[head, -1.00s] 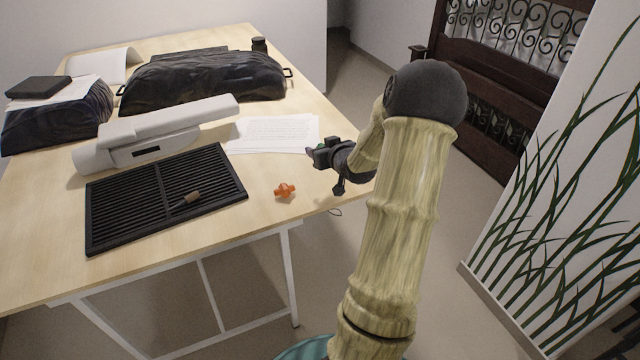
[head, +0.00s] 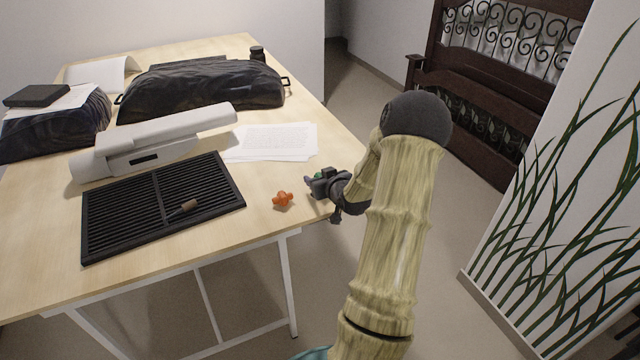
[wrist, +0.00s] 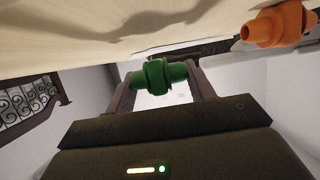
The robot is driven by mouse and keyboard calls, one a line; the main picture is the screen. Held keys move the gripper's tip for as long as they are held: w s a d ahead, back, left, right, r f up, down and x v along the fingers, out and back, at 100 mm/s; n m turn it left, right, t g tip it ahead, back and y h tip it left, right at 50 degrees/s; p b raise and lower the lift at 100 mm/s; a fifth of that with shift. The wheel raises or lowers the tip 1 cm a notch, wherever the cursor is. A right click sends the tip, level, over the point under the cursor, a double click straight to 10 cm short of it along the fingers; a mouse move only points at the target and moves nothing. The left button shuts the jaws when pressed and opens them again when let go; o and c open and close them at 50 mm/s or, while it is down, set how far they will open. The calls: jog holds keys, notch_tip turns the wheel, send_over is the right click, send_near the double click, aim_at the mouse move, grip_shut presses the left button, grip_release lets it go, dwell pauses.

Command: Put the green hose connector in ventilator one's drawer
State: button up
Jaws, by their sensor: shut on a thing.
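The green hose connector (wrist: 156,75) is gripped between the two fingers of my gripper (wrist: 158,88) in the wrist view. In the head view my gripper (head: 315,186) is at the right edge of the wooden table, just right of an orange connector, and only a speck of green shows there. The wrist view shows the tabletop close to the held connector; I cannot tell the exact gap. I cannot identify a ventilator or a drawer in these views.
The orange connector (head: 282,199) lies on the table (head: 262,222). A black slatted tray (head: 110,228) holds a small brown-tipped item (head: 183,208). A white device (head: 150,145), papers (head: 270,142) and a dark covered bundle (head: 200,88) stand behind. Bare tabletop surrounds the orange connector.

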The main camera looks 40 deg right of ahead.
jog(key=shift+d+f, duration=0.1)
jog(key=shift+f, duration=0.7)
jog(key=shift+s+d+f, duration=0.15)
jog(key=shift+s+f, duration=0.05)
jog(key=shift+s, duration=0.05)
jog(key=shift+w+a, duration=0.15)
jog(key=shift+a, duration=0.1)
jog(key=shift+f, duration=0.25)
jog(key=o, duration=0.9)
jog(key=shift+o, duration=0.2)
jog(key=shift+d, duration=0.1)
jog(key=shift+s+r, duration=0.1)
jog(key=shift+s, duration=0.1)
jog(key=v, duration=1.7)
jog(key=shift+d+r, duration=0.15)
jog(key=shift+d, duration=0.1)
